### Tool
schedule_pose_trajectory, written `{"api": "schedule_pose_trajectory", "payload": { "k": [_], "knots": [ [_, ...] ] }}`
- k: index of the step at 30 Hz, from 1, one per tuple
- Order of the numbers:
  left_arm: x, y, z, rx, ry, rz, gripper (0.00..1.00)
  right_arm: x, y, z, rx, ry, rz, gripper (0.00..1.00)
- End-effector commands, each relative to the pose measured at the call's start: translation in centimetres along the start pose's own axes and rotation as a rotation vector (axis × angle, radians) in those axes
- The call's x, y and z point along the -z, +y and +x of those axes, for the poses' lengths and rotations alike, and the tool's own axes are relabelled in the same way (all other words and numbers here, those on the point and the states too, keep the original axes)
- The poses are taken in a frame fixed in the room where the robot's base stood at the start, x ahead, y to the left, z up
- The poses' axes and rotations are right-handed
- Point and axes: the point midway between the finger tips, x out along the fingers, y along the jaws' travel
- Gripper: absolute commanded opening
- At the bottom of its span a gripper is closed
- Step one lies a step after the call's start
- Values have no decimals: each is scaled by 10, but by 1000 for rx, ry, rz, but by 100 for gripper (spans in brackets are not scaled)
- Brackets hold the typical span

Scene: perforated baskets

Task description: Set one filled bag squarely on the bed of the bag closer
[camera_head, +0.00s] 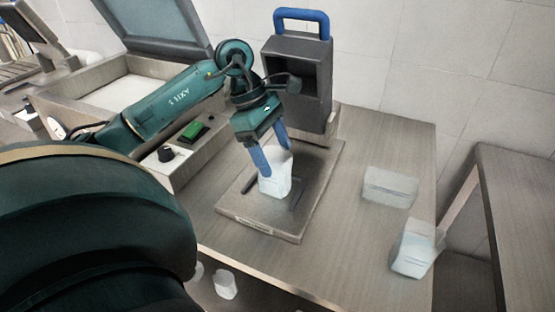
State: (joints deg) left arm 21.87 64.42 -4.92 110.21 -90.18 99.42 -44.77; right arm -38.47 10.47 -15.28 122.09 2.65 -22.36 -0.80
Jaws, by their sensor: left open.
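A white filled bag (274,181) stands upright on the flat bed (262,222) of the bag closer, between two dark guide strips. The closer's grey upright housing (312,80), with a blue handle on top, rises behind the bed. My left gripper (275,158) is over the bag with its blue fingers apart, one on each side of the bag's top. I cannot tell whether the fingers touch the bag. My right gripper is not in view.
A white packet (390,187) lies on the table right of the closer, and another pale bag (412,249) is near the table's right edge. A machine with a raised lid (160,28) stands at left. A white item (224,285) is below the front edge.

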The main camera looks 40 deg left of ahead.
Motion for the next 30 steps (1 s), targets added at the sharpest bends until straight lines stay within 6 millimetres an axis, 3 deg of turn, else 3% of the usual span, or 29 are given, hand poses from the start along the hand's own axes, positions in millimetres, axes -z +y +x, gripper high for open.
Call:
{"api": "schedule_pose_trajectory", "payload": {
  "k": [6,12,18,30],
  "knots": [
    [0,1,-52,-6,2,-1,74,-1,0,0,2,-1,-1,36],
    [0,1,-83,-4,0,-1,74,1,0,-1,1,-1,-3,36],
    [0,0,-93,0,0,1,74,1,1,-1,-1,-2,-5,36],
    [0,0,-93,0,0,0,74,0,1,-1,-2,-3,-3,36]
  ]
}}
